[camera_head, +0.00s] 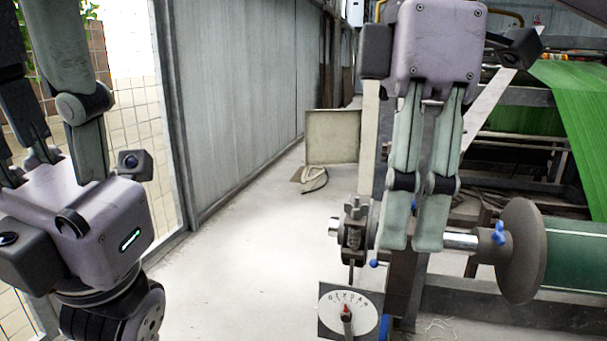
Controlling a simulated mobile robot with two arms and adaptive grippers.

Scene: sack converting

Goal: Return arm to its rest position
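My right gripper (411,238) hangs from the top centre with its fingers pointing down. The two fingertips are side by side with only a thin gap, and I see nothing held between them. They overlap a metal roll shaft (460,241) in the view; whether they touch it I cannot tell. My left gripper (78,228) is at the left edge with its fingers pointing up. Its fingertips are cut off by the frame, so its opening is unclear.
A clamp-like bearing (354,235) and a dial plate with a red pointer (348,312) are by the shaft's left end. A round flange (518,250) and green roll (577,255) are at right. A grey corrugated wall (245,95) bounds clear floor (235,255).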

